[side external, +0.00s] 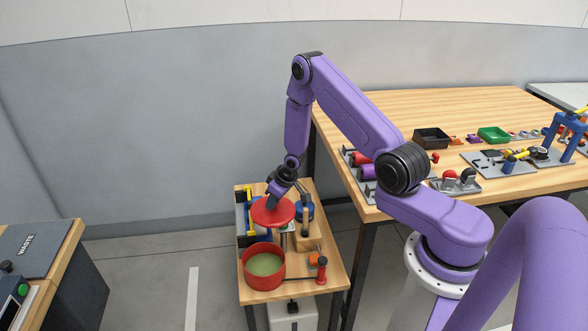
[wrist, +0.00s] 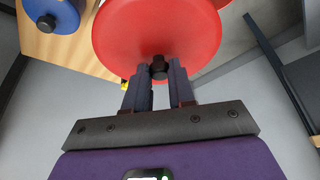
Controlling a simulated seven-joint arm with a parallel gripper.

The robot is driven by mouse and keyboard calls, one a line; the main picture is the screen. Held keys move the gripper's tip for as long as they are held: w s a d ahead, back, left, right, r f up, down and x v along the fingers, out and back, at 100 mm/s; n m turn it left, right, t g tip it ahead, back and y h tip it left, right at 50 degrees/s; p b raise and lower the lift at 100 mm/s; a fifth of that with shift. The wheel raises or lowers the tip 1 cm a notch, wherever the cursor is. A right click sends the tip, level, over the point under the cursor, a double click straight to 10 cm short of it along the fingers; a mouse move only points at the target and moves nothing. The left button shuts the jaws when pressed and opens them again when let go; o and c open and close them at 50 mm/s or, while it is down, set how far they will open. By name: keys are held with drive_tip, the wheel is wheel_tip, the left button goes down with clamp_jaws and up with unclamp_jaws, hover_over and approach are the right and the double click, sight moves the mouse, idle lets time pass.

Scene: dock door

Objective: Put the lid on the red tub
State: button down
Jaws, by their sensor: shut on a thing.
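The red lid (side external: 272,214) is a round disc held above the small wooden table, behind the red tub in the side view. My gripper (wrist: 158,72) is shut on the lid's dark knob, and the lid fills the top middle of the wrist view (wrist: 150,35). The red tub (side external: 263,282) stands open at the table's front left, with a greenish inside. The lid is apart from the tub in the side view. The lid hides part of what lies beneath it.
A blue round lid with a dark knob (wrist: 62,12) is beside the red lid. A wooden block with an upright post (side external: 305,230) stands right of it, and a small red-topped post (side external: 321,268) right of the tub.

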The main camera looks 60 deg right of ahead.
drive_tip(key=s+a+f+n+y, duration=0.1)
drive_tip(key=s+a+f+n, duration=0.1)
drive_tip(key=a+f+n, duration=0.3)
drive_tip(key=shift+s+a+f+g+y, duration=0.35)
drive_tip(key=shift+a+f, duration=1.8)
drive_tip(key=shift+f, duration=1.65)
drive_tip(key=shift+f, duration=0.15)
drive_tip(key=shift+c, duration=2)
unclamp_jaws()
wheel_tip(320, 180, up, 7)
